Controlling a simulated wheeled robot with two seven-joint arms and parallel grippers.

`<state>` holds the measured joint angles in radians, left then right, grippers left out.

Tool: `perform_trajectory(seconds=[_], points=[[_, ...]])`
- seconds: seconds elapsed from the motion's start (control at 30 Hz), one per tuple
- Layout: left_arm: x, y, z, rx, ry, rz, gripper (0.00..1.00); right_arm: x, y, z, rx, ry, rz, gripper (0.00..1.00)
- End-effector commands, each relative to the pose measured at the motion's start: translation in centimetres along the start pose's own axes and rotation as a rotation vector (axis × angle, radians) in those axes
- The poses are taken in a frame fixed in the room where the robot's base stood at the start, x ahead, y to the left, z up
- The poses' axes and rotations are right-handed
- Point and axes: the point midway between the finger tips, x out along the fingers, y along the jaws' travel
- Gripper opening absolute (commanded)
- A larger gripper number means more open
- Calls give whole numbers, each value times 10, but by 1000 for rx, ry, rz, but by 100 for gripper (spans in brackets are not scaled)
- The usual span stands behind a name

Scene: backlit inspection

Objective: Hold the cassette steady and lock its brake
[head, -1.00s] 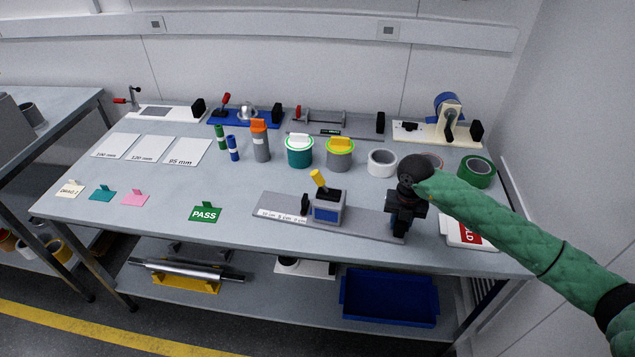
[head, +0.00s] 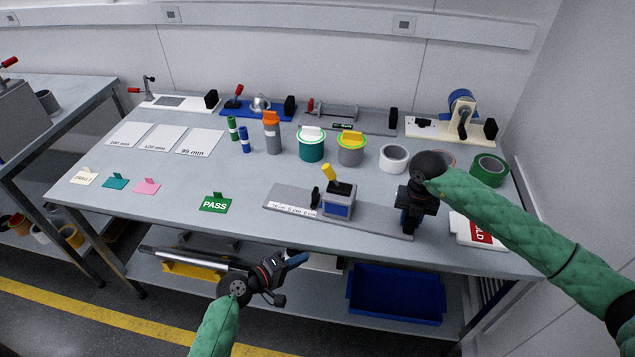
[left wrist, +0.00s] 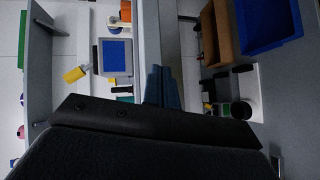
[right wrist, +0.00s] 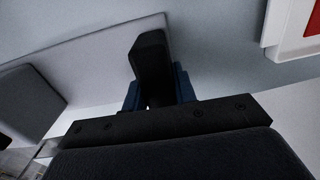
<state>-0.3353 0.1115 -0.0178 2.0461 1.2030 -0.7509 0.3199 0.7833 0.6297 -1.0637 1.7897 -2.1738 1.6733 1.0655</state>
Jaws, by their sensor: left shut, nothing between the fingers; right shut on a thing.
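The cassette is a long grey plate (head: 376,222) near the table's front edge, with a printed scale at its left end. On it stands a grey box with a blue face (head: 337,210) and a yellow-tipped lever (head: 328,172), tilted up to the left. The lever also shows in the left wrist view (left wrist: 75,74). My right gripper (head: 408,226) is shut on the black handle (right wrist: 151,65) at the plate's right end, largely hidden in the head view. My left gripper (head: 298,259) is shut and empty, in front of the table edge, apart from the cassette.
A green PASS sign (head: 215,202) stands left of the cassette. A red-and-white sign (head: 478,232) lies to its right. Tape rolls (head: 393,158) and pots (head: 311,146) stand behind. The lower shelf holds a blue bin (head: 396,295).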

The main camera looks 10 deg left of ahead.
Motion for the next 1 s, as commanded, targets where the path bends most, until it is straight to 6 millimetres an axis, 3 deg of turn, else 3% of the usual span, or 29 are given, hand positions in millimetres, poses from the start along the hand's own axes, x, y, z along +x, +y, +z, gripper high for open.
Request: perform_trajectory(seconds=[0.1, 0.4, 0.77, 1.0], points=[[-3, 30, -18, -114, 19, 118, 0, 2, 0, -1, 0, 2, -1, 0], [-18, 79, -58, -404, 35, 375, 0, 2, 0, -1, 0, 2, -2, 0], [-28, 102, -82, -553, 34, 508, 0, 2, 0, -1, -1, 3, -2, 0], [-5, 114, -87, -554, 33, 510, 0, 2, 0, -1, -1, 3, -2, 0]])
